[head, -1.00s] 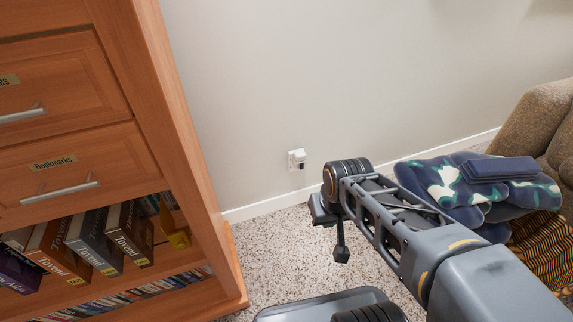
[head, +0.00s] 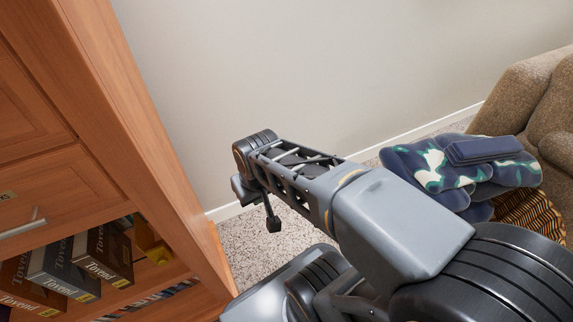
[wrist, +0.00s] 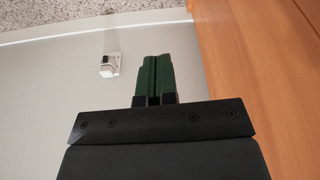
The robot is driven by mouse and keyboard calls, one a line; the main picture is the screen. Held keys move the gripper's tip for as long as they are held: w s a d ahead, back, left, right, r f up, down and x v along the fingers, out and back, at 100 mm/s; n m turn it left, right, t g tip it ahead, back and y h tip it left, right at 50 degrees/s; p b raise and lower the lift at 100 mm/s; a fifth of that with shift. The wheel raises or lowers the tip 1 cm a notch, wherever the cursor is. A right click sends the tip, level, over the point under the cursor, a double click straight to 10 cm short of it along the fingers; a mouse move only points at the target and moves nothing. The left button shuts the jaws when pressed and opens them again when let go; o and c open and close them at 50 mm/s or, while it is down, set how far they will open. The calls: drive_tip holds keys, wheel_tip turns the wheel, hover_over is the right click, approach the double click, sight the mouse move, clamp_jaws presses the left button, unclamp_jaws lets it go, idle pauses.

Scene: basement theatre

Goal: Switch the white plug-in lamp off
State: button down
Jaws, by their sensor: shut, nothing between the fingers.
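The white plug-in lamp (wrist: 106,69) is a small white block with a dark part on its upper side, on a white wall plate (wrist: 116,59). It shows in the wrist view left of the fingertips, with floor and baseboard at the top of that picture. In the head view the lamp is not visible now; my arm covers that stretch of wall. My gripper (wrist: 154,59) is shut and empty, its green fingers together.
A wooden bookcase (head: 140,130) with drawers and books stands at the left; its side is close at the right in the wrist view. A patterned blanket (head: 450,175) and brown armchair (head: 525,90) are at the right. Speckled carpet (head: 250,240) shows below the wall.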

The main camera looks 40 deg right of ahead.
drive_tip(key=w+d+f+m+t+h+p, duration=0.1)
drive_tip(key=w+d+f+m+t+p, duration=0.2)
drive_tip(key=w+d+f, duration=0.5)
drive_tip(key=w+d+f+m+t+h+p, duration=0.15)
drive_tip(key=w+d+f+m+t, duration=0.35)
drive_tip(key=w+d, duration=0.6)
drive_tip(key=s+d+f+m+t+p, duration=0.1)
drive_tip(key=s+d+f+m+t, duration=0.1)
drive_tip(key=s+f+m+t, duration=0.1)
drive_tip(key=s+d+f+m+t+p, duration=0.1)
drive_tip(key=s+d+f+m+t, duration=0.2)
drive_tip(key=s+f+m, duration=0.2)
wheel_tip(320, 180, down, 5)
drive_tip(key=m, duration=0.3)
drive_tip(key=shift+s+d, duration=0.25)
drive_tip(key=shift+s, duration=0.05)
drive_tip(key=shift+r, duration=0.1)
drive_tip(key=w+d+f+b, duration=0.1)
drive_tip(key=w+b, duration=0.3)
drive_tip(key=w, duration=1)
drive_tip(key=shift+d+f, duration=0.15)
drive_tip(key=shift+d, duration=0.3)
